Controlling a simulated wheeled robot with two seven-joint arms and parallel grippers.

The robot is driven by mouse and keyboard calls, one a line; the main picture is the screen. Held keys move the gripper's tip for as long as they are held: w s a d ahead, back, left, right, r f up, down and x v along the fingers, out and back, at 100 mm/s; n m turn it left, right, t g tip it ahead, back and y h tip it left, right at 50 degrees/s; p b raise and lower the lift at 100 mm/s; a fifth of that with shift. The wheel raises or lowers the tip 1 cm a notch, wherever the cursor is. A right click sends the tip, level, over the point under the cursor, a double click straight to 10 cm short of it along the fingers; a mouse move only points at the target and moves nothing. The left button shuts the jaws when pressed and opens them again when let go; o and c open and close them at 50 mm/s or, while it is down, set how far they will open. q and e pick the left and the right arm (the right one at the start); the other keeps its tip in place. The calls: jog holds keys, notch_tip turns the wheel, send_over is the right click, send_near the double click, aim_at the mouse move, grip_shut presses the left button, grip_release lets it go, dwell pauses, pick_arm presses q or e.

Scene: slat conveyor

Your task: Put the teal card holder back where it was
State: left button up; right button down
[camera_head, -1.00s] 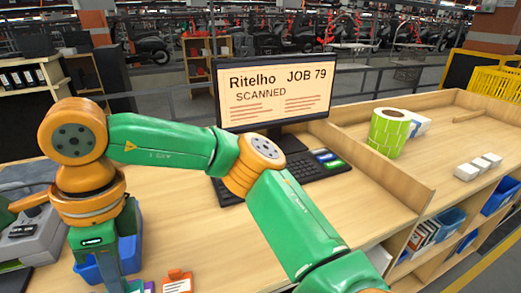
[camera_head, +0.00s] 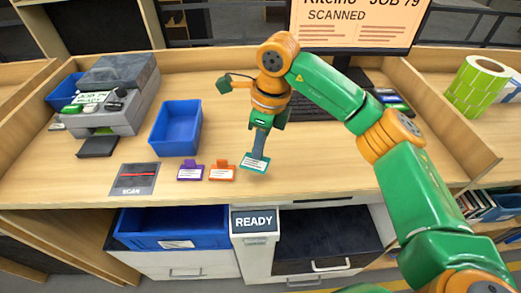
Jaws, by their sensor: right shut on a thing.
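The teal card holder (camera_head: 254,163) has a white card face and is at the tips of my right gripper (camera_head: 258,151), which is shut on it. It is at or just above the desk top; I cannot tell if it touches. An orange card holder (camera_head: 222,172) lies on the desk just left of it. A purple card holder (camera_head: 190,171) lies left of the orange one. The three form a rough row near the desk's front edge. My left gripper is not in view.
A dark scan pad (camera_head: 135,179) lies left of the purple holder. Behind are a blue bin (camera_head: 176,128) and a grey printer (camera_head: 117,95). A monitor (camera_head: 352,22) reads SCANNED; a small front display (camera_head: 254,221) reads READY. The desk right of the teal holder is clear.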

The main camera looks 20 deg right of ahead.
jog(key=f, duration=0.4)
jog(key=shift+w+d+p, duration=0.1)
jog(key=shift+w+p, duration=0.2)
jog(key=shift+w, duration=0.05)
jog(key=shift+f, duration=0.1)
jog(key=shift+f+b, duration=0.1)
jog(key=shift+b, duration=0.2)
jog(key=c, duration=1)
grip_release()
jog(key=shift+o, duration=0.2)
jog(key=shift+r, duration=0.45)
notch_tip(320, 180, up, 12)
jog(key=s+d, duration=0.1)
jog(key=shift+d+f, duration=0.2)
jog(key=shift+f, duration=0.05)
